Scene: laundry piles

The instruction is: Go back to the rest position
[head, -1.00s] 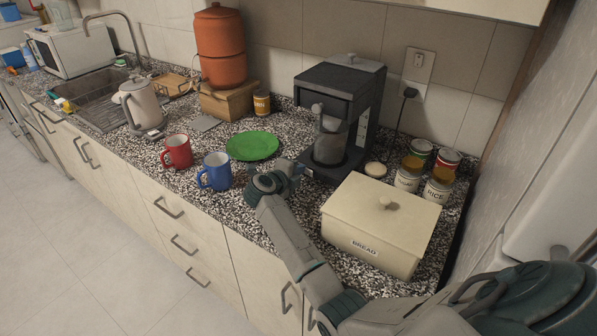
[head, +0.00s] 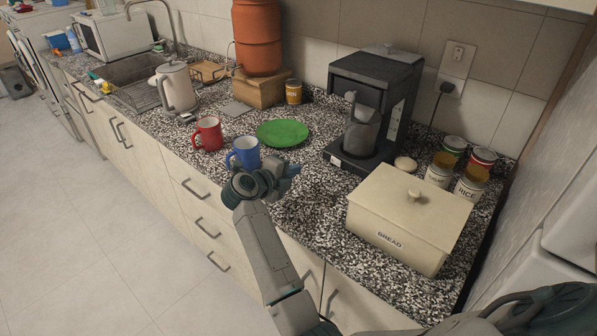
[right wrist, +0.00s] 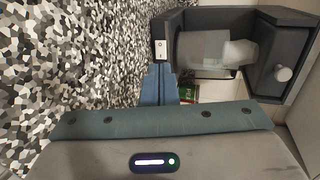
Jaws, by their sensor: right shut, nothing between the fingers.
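My right gripper (head: 291,171) is shut and empty above the front part of the speckled counter (head: 318,215). Its arm comes up from the bottom of the head view. The gripper is just right of the blue mug (head: 244,153) and in front of the green plate (head: 282,133). In the right wrist view the closed blue fingers (right wrist: 159,84) point toward the dark coffee maker (right wrist: 225,20), with nothing between them. My left gripper is not in view.
A cream bread box (head: 405,222) and several cans (head: 470,181) stand on the right of the counter. The coffee maker (head: 372,108) is behind the box. A red mug (head: 208,134) and a kettle (head: 176,90) stand to the left. The floor (head: 80,230) at left is clear.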

